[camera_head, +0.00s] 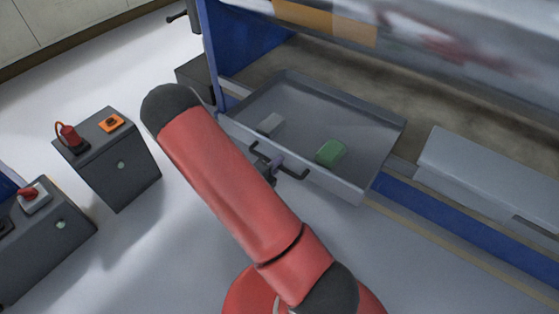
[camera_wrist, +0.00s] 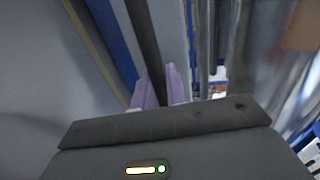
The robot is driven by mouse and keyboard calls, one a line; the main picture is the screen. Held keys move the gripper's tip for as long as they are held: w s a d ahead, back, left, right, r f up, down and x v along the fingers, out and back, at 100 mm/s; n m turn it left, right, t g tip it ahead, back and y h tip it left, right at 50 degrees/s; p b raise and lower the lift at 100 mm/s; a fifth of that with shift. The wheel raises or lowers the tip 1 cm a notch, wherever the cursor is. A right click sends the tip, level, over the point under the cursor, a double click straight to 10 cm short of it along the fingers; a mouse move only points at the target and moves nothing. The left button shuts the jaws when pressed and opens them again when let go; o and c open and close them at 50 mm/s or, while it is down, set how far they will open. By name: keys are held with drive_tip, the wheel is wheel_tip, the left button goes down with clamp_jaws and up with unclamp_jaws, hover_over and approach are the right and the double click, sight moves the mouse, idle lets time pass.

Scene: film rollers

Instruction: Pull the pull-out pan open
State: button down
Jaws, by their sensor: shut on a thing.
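The pull-out pan (camera_head: 365,122) is a shallow grey metal tray under the machine in the head view. It stands drawn out from the frame, and its inside is visible. A green block (camera_head: 331,152) and a small grey block (camera_head: 270,124) lie in it. A dark bar handle (camera_head: 294,174) runs along its front wall. My gripper (camera_head: 275,163) is at this handle, partly hidden by my red arm. In the wrist view, the pale purple fingers of my gripper (camera_wrist: 158,88) are closed around the dark handle bar (camera_wrist: 143,40).
Two dark pedestals stand at the left, one with a red device (camera_head: 70,136) and an orange item (camera_head: 112,123) on top. A grey box-like cover (camera_head: 490,180) and a blue frame rail (camera_head: 440,220) are right of the pan. Pale floor lies open in front.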

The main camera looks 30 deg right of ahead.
drive_tip(key=c, duration=1.5)
unclamp_jaws()
drive_tip(key=v, duration=0.7)
drive_tip(key=shift+s+a+p, duration=0.15)
drive_tip(key=shift+a+p, duration=0.15)
drive_tip(key=shift+a, duration=0.1)
drive_tip(key=s+r+m+g+y+p, duration=0.1)
drive_tip(key=s+r+m+g+y, duration=0.3)
drive_tip(key=r+m, duration=0.6)
drive_tip(key=s+r+m+g+y, duration=0.1)
drive_tip(key=s+r+m+g, duration=0.35)
drive_tip(key=m, duration=0.85)
drive_tip(key=s+a+r+m+t+y, duration=0.2)
drive_tip(key=r+m+y, duration=0.1)
drive_tip(key=r+m, duration=0.2)
drive_tip(key=s+a+r+m+t+y+p, duration=0.1)
drive_tip(key=s+a+r+m+t+y, duration=0.2)
drive_tip(key=r+m, duration=0.3)
drive_tip(key=s+a+r+m+t+y, duration=0.2)
drive_tip(key=a+r+m+t+y, duration=0.1)
drive_tip(key=r+m, duration=0.3)
drive_tip(key=shift+s+a+m+p, duration=0.2)
drive_tip(key=shift+s+m+p, duration=0.05)
drive_tip(key=shift+m+p, duration=0.05)
